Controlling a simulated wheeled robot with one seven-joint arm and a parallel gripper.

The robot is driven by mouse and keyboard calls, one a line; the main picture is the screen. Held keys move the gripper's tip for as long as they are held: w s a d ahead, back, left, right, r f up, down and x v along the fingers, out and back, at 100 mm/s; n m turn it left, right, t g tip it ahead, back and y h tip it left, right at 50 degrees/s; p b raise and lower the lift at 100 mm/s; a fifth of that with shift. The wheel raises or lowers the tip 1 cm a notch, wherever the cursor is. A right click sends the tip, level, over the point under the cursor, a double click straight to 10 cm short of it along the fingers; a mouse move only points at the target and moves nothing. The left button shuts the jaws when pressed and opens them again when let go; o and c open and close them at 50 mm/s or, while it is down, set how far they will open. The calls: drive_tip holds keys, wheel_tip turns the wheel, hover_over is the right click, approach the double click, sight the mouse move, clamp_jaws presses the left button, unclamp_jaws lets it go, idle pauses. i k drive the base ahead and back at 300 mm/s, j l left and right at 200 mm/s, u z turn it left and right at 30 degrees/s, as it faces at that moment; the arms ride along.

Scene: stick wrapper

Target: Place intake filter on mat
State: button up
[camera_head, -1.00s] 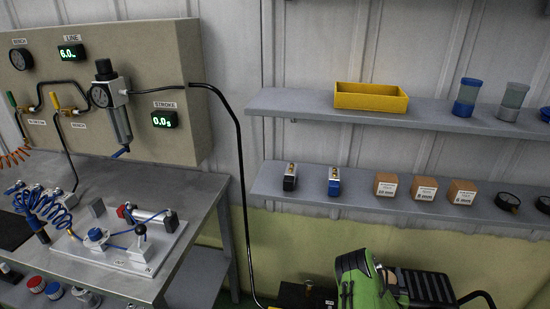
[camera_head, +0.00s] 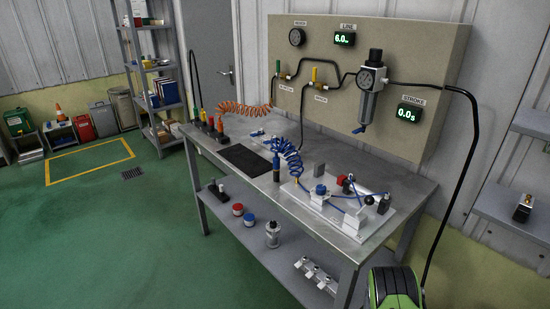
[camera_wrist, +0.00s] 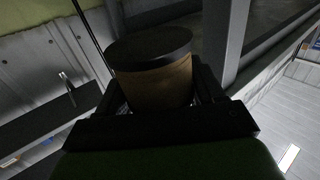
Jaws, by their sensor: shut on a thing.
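The intake filter (camera_wrist: 155,82), a brown cylinder with a dark round top, sits between the fingers of my gripper (camera_wrist: 158,102) in the wrist view. My gripper is shut on it. The gripper and filter do not show in the head view. The dark mat (camera_head: 247,160) lies flat on the left part of the workbench top (camera_head: 322,158) in the head view, and its surface looks bare. The filter is away from the mat.
A blue coiled hose (camera_head: 287,150) and a white fixture plate (camera_head: 355,228) are right of the mat. Small coloured bottles (camera_head: 212,124) stand at the bench's far left end. A lower shelf (camera_head: 262,245) holds several parts. Green floor (camera_head: 100,230) left of the bench is clear.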

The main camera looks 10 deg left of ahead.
sight(239, 160)
drive_tip(key=i+j+u, duration=0.1)
drive_tip(key=j, duration=0.3)
drive_tip(key=i+j+u, duration=0.15)
drive_tip(key=j, duration=0.25)
drive_tip(key=j+u, duration=0.1)
drive_tip(key=j, duration=0.35)
drive_tip(key=i+j+u, duration=0.1)
drive_tip(key=j, duration=0.25)
drive_tip(key=i+j+u, duration=0.15)
drive_tip(key=j, duration=0.2)
drive_tip(key=i, duration=0.05)
